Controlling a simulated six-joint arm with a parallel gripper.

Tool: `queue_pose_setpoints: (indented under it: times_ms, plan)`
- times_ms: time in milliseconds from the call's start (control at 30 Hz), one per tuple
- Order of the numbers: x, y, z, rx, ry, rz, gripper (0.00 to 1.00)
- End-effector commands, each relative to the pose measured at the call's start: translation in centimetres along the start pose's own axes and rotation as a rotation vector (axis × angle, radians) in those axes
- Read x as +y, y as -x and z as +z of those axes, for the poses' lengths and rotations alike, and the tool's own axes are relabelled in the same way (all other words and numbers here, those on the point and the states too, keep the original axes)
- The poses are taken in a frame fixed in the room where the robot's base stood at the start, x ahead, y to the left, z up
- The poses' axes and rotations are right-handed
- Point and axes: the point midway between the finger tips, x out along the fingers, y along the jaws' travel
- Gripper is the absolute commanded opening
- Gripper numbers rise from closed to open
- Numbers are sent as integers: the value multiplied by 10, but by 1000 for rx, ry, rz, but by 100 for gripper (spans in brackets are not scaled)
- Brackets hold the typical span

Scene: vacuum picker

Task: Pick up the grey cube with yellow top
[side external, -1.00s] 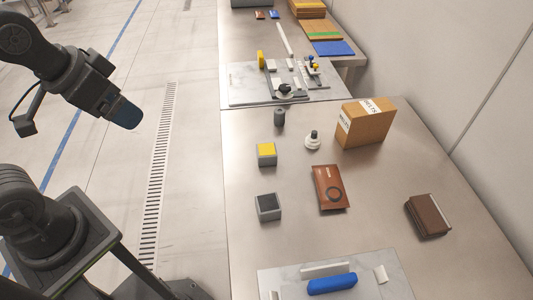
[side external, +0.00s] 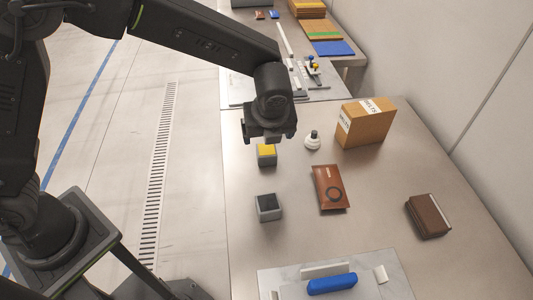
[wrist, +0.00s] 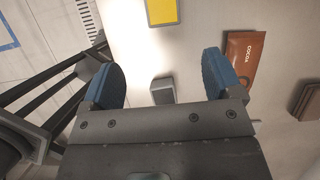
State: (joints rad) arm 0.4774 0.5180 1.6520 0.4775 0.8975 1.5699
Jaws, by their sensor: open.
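The grey cube with yellow top (side external: 267,155) stands on the metal table in the side view, just below my gripper, which covers its back edge. My gripper (side external: 269,138) is open and empty above it, pointing down. In the wrist view, the yellow top (wrist: 162,11) shows at the top edge, beyond the blue-padded fingers of my gripper (wrist: 160,76) and cut off by the frame. A second grey cube with a dark top (side external: 268,207) stands nearer the front; it also shows between the fingers in the wrist view (wrist: 162,91).
A small white bottle-like piece (side external: 313,141) stands right of my gripper. A brown cocoa packet (side external: 329,188), a carton (side external: 366,124) and a dark brown box (side external: 428,216) lie further right. A board with a blue handle (side external: 332,284) is at the front.

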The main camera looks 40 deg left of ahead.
Motion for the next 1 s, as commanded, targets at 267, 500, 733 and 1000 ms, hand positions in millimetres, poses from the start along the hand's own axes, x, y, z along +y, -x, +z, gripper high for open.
queue_pose_setpoints:
  times_ms: [267,500,733,1000]
  plan:
    - [-3,-38,-3,-2,-40,8,85]
    - [-3,-80,-2,-3,-38,6,85]
    - [-3,-95,-1,-3,-37,5,85]
    - [-5,-132,6,-3,-37,4,85]
